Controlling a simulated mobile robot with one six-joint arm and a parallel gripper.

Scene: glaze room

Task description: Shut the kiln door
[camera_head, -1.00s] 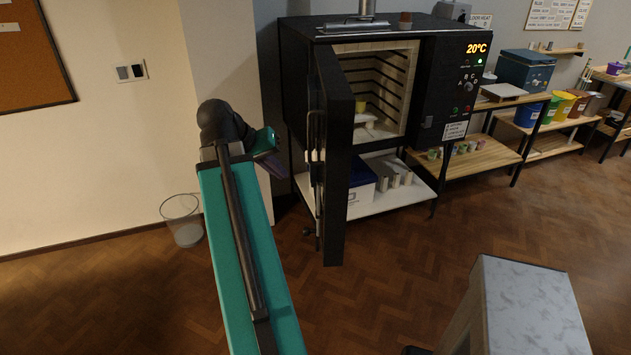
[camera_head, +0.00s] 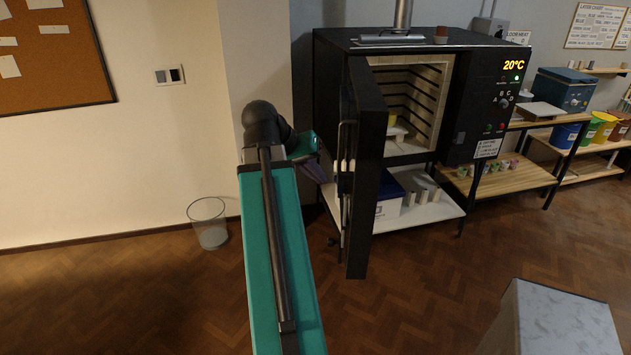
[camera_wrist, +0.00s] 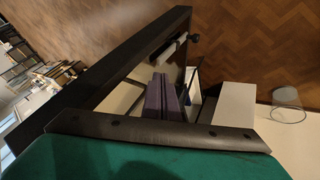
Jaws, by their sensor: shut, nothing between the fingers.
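The black kiln (camera_head: 335,52) stands against the back wall. Its door (camera_head: 370,170) is swung wide open towards me, hinged at the left, so the pale shelved chamber (camera_head: 415,95) shows. The door has a long vertical handle bar (camera_head: 343,190) on its outer face. My arm reaches to the left of the door, and my gripper (camera_head: 318,172) is just beside the door's outer face. In the wrist view my gripper's purple fingers (camera_wrist: 163,97) are together and empty, near the black door (camera_wrist: 100,75). Whether they touch the door or handle is unclear.
A wire bin (camera_head: 209,222) stands on the floor at left. A marble-topped block (camera_head: 560,318) is at front right. Below the kiln is a shelf (camera_head: 430,212) with a blue-and-white box and cylinders. Wooden floor in front of the door is clear.

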